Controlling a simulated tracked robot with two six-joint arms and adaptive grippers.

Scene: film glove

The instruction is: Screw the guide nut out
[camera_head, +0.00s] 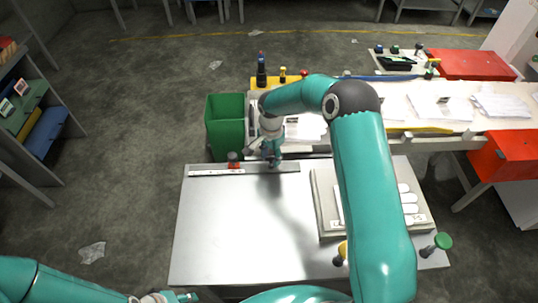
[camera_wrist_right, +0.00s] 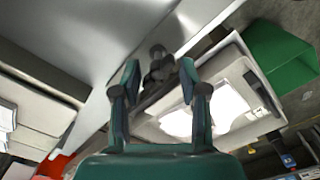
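My right gripper (camera_head: 272,150) is over the back edge of the metal table, near the right part of a pale guide rail (camera_head: 215,173). In the right wrist view its two fingers (camera_wrist_right: 160,76) are apart. A dark knob-like part (camera_wrist_right: 157,58), perhaps the guide nut, shows between and beyond the fingertips; I cannot tell whether they touch it. In the head view a dark knob with a red base (camera_head: 234,160) stands at the rail, left of the gripper. My left gripper (camera_head: 168,298) is at the bottom edge, partly cut off, its fingers unclear.
The metal table (camera_head: 235,235) is mostly bare. A grey plate with white pieces (camera_head: 328,205) lies on its right, partly behind my right arm. A green-topped knob (camera_head: 443,241) is at the right front. A green bin (camera_head: 226,125) and a long bench (camera_head: 455,115) stand behind.

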